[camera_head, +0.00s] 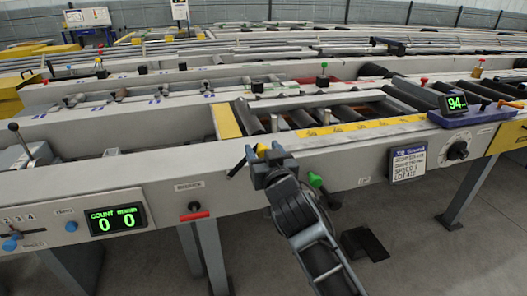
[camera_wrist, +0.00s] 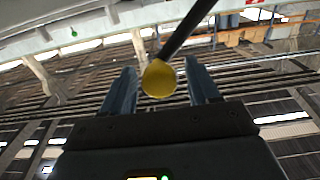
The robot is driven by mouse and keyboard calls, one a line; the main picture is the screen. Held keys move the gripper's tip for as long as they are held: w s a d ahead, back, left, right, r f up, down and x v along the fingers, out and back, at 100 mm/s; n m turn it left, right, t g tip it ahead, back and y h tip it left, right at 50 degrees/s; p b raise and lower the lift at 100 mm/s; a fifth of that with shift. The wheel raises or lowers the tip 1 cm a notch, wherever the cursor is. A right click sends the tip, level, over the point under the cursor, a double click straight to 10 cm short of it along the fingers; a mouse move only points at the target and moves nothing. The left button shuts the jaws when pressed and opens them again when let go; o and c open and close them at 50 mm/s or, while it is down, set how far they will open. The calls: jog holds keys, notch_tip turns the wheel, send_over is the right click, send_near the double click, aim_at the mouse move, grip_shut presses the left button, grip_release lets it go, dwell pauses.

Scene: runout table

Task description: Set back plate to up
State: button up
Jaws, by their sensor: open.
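A gap shows on each side of the knob. The yellow knob (camera_head: 262,150) also shows at my gripper in the head view, and my gripper hides part of the lever. I cannot read a label for the back plate, so I cannot tell for sure that this lever is its control.
A red handle (camera_head: 194,216) sits left of my gripper, and a green knob (camera_head: 315,180) sits close on its right. A black dial (camera_head: 457,151) is at the right. The floor in front is mostly clear.

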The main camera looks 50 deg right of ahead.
grip_shut()
dwell(0.5)
